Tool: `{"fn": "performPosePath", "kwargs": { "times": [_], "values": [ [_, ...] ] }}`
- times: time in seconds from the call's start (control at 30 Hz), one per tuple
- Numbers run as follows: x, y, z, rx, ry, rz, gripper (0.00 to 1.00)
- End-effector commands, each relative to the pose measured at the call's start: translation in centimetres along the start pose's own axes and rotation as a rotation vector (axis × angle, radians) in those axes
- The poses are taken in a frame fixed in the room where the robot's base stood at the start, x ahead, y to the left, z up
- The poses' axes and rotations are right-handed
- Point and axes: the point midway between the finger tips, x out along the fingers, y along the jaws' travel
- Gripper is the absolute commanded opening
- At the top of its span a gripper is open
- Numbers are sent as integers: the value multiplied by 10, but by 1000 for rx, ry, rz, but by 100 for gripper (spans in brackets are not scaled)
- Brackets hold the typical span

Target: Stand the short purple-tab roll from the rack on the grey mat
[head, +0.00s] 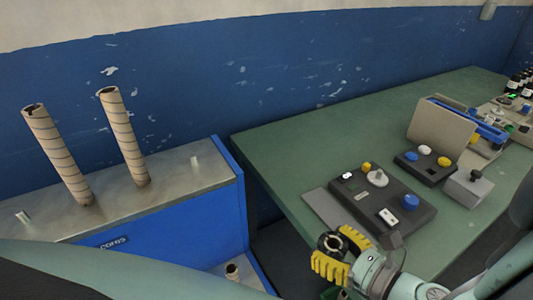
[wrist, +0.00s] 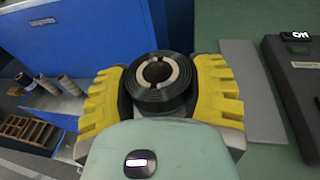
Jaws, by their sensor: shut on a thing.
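My gripper (head: 338,256) has yellow ribbed fingers and is shut on a dark roll (head: 331,243) with a pale hollow core. In the wrist view the roll (wrist: 161,97) sits between both fingers (wrist: 161,98), its core opening facing the camera. No purple tab shows on the visible side, so I cannot tell its tab colour. The grey mat (head: 322,207) lies flat and bare on the green table, beyond the roll in the head view. In the wrist view the mat (wrist: 252,92) is right of my gripper, apart from the roll.
A black control box (head: 385,211) with knobs stands against the mat's right side. Another button box (head: 428,167) and a beige machine (head: 440,128) stand farther back on the green table (head: 290,135). Tall cardboard cores (head: 125,137) stand on a blue cabinet at left.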

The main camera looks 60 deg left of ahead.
Motion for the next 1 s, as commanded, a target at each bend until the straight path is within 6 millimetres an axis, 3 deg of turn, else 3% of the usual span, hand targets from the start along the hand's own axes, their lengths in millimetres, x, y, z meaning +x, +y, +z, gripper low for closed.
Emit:
{"fn": "performPosePath", "kwargs": {
  "times": [0.17, 0.8, 1.0],
  "values": [
    [9, -15, 2, -3, -1, 12, 16],
    [64, -118, 3, -5, 0, 11, 16],
    [74, -136, 2, -3, -2, 10, 16]
  ]
}}
